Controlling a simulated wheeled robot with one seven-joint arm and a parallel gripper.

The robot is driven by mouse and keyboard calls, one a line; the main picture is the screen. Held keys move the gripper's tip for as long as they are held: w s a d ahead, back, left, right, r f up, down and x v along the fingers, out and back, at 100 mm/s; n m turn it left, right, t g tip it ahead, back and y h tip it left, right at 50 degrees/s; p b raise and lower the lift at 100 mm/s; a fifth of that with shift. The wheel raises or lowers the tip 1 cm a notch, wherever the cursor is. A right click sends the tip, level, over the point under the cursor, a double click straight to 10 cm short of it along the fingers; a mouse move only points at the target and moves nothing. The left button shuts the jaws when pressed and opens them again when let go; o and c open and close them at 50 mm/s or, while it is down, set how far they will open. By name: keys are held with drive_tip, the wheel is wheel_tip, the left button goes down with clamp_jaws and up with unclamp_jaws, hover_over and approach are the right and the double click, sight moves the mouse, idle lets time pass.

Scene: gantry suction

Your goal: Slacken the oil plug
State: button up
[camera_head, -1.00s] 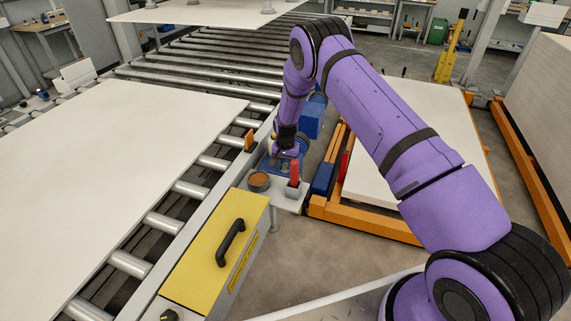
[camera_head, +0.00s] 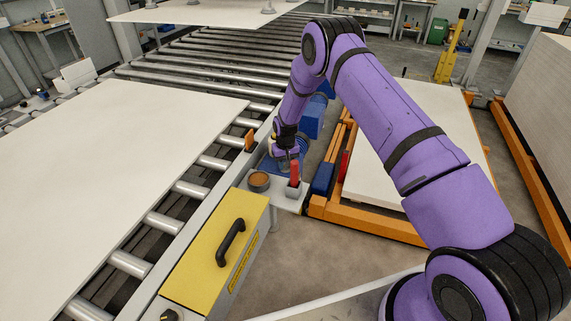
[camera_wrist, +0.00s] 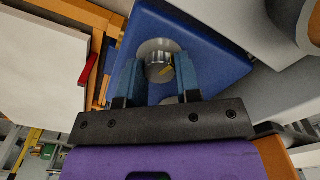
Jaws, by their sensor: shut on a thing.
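Another round metal part shows partly below the plug, between the fingers and the dark gripper bar. In the head view my gripper (camera_head: 284,160) points down at the blue block beside the roller conveyor; the plug itself is hidden there.
Close to my gripper stand a cup with brown contents (camera_head: 259,179) and a red-handled thing in a grey holder (camera_head: 294,172). A yellow cover (camera_head: 205,265) with a black handle is nearer. A white sheet (camera_head: 110,170) lies on the rollers at left; an orange-framed pallet stands right.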

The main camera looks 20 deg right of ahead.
idle(0.4)
drive_tip(key=o, duration=0.9)
wheel_tip(320, 180, up, 11)
drive_tip(key=shift+f, duration=0.1)
